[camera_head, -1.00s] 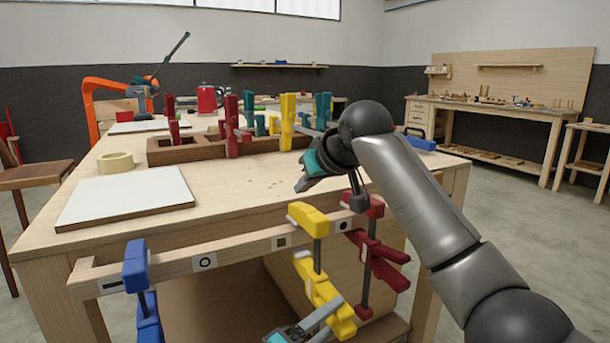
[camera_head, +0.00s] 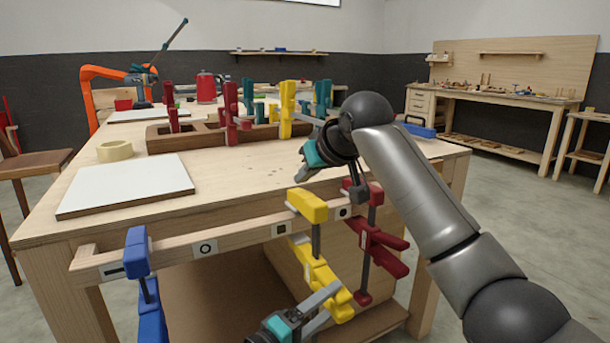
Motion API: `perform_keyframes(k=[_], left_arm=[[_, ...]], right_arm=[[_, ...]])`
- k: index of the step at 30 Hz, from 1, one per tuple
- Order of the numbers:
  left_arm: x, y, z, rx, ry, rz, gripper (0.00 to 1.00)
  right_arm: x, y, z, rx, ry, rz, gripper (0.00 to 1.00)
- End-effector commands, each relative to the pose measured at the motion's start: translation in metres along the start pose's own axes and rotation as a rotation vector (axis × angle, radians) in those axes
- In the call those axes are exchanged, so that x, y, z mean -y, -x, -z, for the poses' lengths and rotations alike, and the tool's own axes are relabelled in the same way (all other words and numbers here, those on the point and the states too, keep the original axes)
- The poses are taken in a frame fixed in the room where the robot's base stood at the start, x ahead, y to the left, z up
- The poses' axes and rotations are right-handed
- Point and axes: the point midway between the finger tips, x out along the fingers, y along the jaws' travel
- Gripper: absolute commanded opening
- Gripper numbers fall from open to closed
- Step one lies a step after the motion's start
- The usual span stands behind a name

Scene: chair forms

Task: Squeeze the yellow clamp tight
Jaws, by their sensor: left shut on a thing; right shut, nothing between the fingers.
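The yellow clamp (camera_head: 309,206) is upright on the front rail of the workbench. Its top jaw rests over the rail, and its lower jaw and handle (camera_head: 322,283) hang in front below it. My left gripper (camera_head: 325,301), at the bottom of the view, is shut on the lower yellow part of the clamp. My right gripper (camera_head: 302,172) is shut and empty, held above the bench's front edge, behind and above the yellow clamp. Its fingertips are small and partly hidden by its own body.
A red clamp (camera_head: 375,240) hangs close to the right of the yellow one. A blue clamp (camera_head: 138,255) is on the rail's left end. A white board (camera_head: 125,190), a tape roll (camera_head: 115,151) and a wooden rack (camera_head: 190,139) with several clamps lie on the bench (camera_head: 235,182).

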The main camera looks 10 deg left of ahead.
Motion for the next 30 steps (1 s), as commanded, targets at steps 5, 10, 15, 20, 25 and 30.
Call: perform_keyframes(k=[5,10,15,20,25,30], left_arm=[[-0.001,-0.001,0.001,-0.001,-0.006,-0.007,0.0],[0.001,-0.001,0.0,0.001,-0.005,-0.007,0.0],[0.004,-0.001,-0.001,0.001,-0.005,-0.007,0.0],[0.006,0.0,0.0,-0.001,-0.005,-0.007,0.0],[0.008,0.0,0.0,-0.003,-0.005,-0.005,0.0],[0.009,0.0,0.001,-0.004,-0.004,-0.004,0.0]], right_arm=[[0.0,0.0,0.0,0.0,0.0,0.0,0.0],[0.0,0.0,0.0,0.0,0.0,0.0,0.0],[0.0,0.0,0.0,0.0,0.0,0.0,0.0],[0.0,0.0,0.0,0.0,0.0,0.0,0.0],[0.0,0.0,0.0,0.0,0.0,0.0,0.0],[0.0,0.0,0.0,0.0,0.0,0.0,0.0]])
